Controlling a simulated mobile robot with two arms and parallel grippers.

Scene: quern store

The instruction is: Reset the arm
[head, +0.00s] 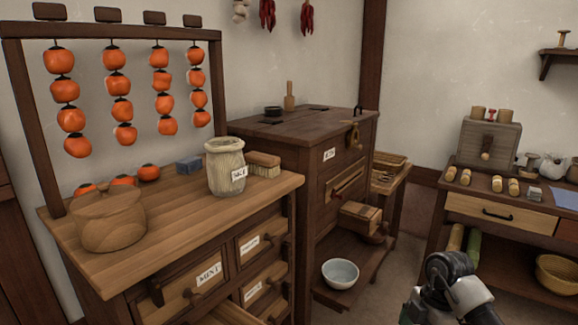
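One of my arms (460,288) shows at the bottom right of the head view, in grey and black. It is bent, with a rounded dark joint at its top, and runs out of the bottom edge. No gripper fingers can be made out on it. It appears in front of the floor between the dark cabinet and the right-hand bench, apart from both as far as I can see. My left gripper and arm are out of view.
A drawer chest (180,200) holds a lidded wooden pot (108,220) and labelled jar (226,167); its bottom drawer is partly open. A bowl (340,273) sits on the cabinet's (318,132) low shelf. Persimmons (116,84) hang from a rack. A bench (520,212) stands right.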

